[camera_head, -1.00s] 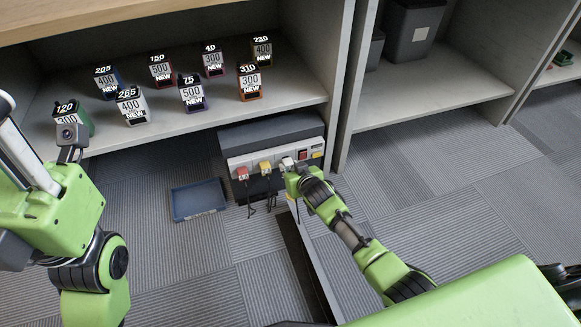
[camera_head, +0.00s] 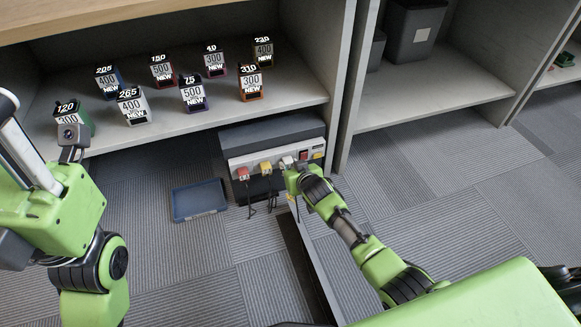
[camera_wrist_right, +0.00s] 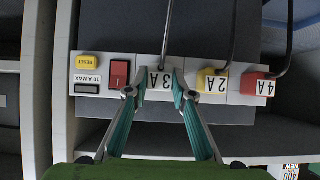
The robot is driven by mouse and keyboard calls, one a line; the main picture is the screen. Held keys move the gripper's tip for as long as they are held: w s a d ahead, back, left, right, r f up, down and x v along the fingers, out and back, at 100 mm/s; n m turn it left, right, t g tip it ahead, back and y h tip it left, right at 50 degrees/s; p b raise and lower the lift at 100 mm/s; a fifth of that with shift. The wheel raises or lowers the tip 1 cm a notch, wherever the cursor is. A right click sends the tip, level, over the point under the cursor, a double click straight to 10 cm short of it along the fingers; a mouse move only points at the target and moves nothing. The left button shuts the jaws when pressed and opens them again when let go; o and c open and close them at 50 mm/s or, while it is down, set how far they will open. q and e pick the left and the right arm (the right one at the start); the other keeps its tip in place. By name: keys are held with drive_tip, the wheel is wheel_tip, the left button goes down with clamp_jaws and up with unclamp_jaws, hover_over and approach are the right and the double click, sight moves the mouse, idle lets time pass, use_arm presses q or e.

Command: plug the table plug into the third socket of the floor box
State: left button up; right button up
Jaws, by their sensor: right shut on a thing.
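The floor box (camera_head: 240,161) is a grey unit with a white front strip, on the carpet under the shelf. A red plug (camera_head: 243,173), marked 4 A in the right wrist view (camera_wrist_right: 262,86), and a yellow plug (camera_head: 265,168), marked 2 A (camera_wrist_right: 212,83), sit in its left sockets. My right gripper (camera_wrist_right: 159,84) is shut on a white plug (camera_head: 286,162), marked 3 A, at the third place on the strip. The plug is against the front; I cannot tell how deep it sits. My left arm shows at the left, but its fingers do not.
A red switch (camera_wrist_right: 120,74) and a yellow reset button (camera_wrist_right: 87,62) are beside the white plug. Dark cords hang from the plugs. A blue tray (camera_head: 198,201) lies on the floor left of the box. Several numbered boxes stand on the shelf (camera_head: 180,128) above.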

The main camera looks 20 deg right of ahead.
drive_tip(key=shift+w, duration=0.1)
idle(0.6)
drive_tip(key=o, duration=1.1)
drive_tip(key=shift+o, duration=0.2)
drive_tip(key=v, duration=1.2)
